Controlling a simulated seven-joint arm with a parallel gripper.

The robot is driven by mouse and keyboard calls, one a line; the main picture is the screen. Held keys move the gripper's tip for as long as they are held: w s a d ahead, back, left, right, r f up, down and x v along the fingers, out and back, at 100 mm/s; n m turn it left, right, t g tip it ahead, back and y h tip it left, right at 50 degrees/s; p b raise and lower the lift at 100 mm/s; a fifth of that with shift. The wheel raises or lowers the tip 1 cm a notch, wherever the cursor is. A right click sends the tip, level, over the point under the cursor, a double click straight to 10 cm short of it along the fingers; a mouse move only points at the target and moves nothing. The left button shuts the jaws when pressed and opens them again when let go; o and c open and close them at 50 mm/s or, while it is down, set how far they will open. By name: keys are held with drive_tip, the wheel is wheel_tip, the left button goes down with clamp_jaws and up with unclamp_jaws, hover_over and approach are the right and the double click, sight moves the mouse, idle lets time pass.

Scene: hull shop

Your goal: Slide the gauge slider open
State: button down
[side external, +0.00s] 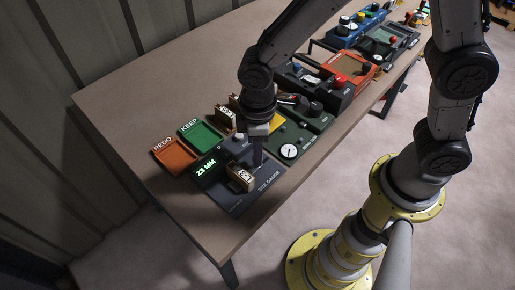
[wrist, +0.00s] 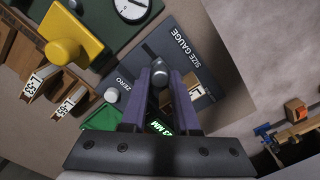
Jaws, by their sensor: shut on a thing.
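The size gauge (side external: 268,188) is a dark panel near the table's front corner, with a green display (side external: 206,169) reading 23 MM. In the wrist view the gauge (wrist: 187,48) has a pale ZERO knob (wrist: 111,95) to the left of my fingers. My gripper (side external: 257,163) is down at the gauge. In the wrist view, my gripper (wrist: 158,82) is shut on a grey rounded knob (wrist: 158,72), seemingly the slider's; the fingers hide most of it. A labelled wooden block (side external: 240,178) sits on the gauge beside the fingers; it also shows in the wrist view (wrist: 195,86).
A green KEEP tray (side external: 201,137) and an orange REDO tray (side external: 174,158) lie left of the gauge. A green dial instrument (side external: 315,122) and a yellow part (wrist: 74,36) are close by. More labelled blocks (wrist: 42,82) stand behind. The table's edge is near the gauge.

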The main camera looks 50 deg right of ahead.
drive_tip(key=shift+r, duration=0.1)
drive_tip(key=shift+d, duration=0.85)
drive_tip(key=c, duration=0.7)
unclamp_jaws()
drive_tip(key=shift+o, duration=0.2)
wheel_tip(320, 180, up, 14)
